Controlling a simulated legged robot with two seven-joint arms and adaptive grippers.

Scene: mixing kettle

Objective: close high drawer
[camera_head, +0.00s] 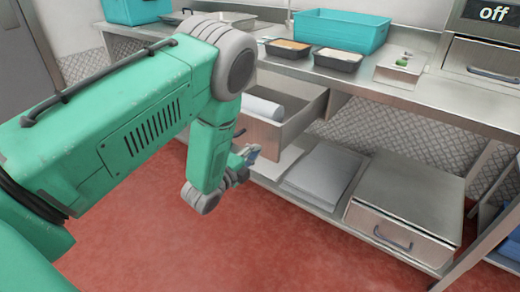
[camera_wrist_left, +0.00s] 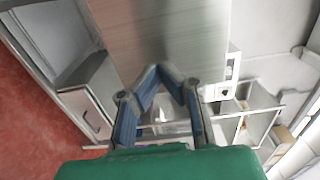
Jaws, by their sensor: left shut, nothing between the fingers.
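The high drawer (camera_head: 283,125) stands pulled out below the steel counter in the head view, with a white roll (camera_head: 263,107) inside. Its near side is partly hidden by my left arm. My left gripper (camera_head: 250,153) is in front of the drawer's face, low down, near its handle. In the left wrist view my left gripper (camera_wrist_left: 172,70) is shut and empty, its fingertips together before a brushed metal panel (camera_wrist_left: 165,30). I cannot tell whether the tips touch that panel. My right gripper is not in view.
The counter (camera_head: 430,92) holds a teal bin (camera_head: 340,29) and food trays (camera_head: 288,48). A closed low drawer (camera_head: 398,238) sits on the bottom shelf beside a flat grey panel (camera_head: 315,175). The red floor (camera_head: 270,245) in front is clear.

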